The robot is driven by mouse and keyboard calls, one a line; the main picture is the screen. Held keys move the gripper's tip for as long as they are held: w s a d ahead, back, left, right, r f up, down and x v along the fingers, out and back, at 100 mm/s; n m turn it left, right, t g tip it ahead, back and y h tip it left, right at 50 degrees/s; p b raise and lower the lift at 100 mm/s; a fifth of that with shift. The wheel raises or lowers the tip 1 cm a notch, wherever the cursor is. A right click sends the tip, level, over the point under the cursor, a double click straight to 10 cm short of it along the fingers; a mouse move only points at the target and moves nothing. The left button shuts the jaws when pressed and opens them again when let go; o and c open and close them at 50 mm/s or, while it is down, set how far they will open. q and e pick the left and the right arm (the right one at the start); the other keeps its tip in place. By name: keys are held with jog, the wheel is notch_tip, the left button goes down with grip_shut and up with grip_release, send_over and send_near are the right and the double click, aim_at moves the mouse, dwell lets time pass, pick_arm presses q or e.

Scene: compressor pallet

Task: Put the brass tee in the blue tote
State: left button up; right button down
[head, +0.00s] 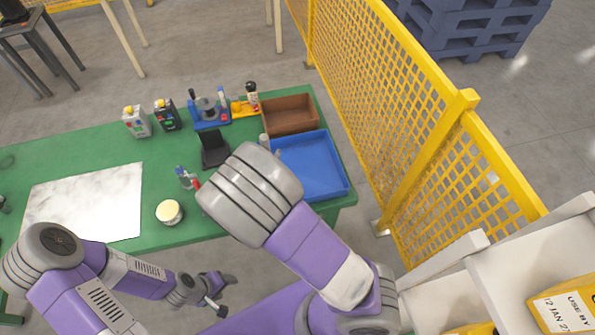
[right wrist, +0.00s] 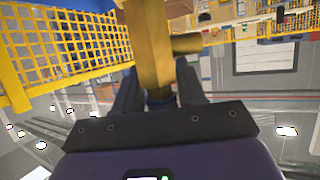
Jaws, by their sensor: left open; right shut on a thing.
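The blue tote (head: 335,160) sits at the right end of the green table in the head view, and the part I see of its inside looks empty. The brass tee (right wrist: 152,50) stands between the dark fingers of my right gripper (right wrist: 158,88) in the right wrist view. That gripper is shut on it. In the head view my right forearm covers the tote's left edge, and I cannot make out the right gripper or the tee there. My left gripper (head: 222,296) is open and empty, low in front of the table.
A brown tray (head: 290,115) stands directly behind the tote. A black holder (head: 214,150), a round tin (head: 169,212) and several small items share the green table (head: 90,158) with a pale sheet (head: 88,203). A yellow mesh fence (head: 385,110) runs along the right.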

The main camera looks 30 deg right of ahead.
jog(key=s+d+f+m+g+h, duration=0.2)
jog(key=d+f+m+h, duration=0.1)
jog(key=d, duration=0.5)
jog(key=shift+w+a+f+b, duration=0.1)
jog(key=shift+f+b, duration=0.7)
jog(key=shift+f, duration=4.3)
jog(key=c, duration=1.1)
grip_release()
jog(key=shift+f, duration=0.2)
jog(key=o, duration=0.4)
jog(key=shift+o, duration=0.2)
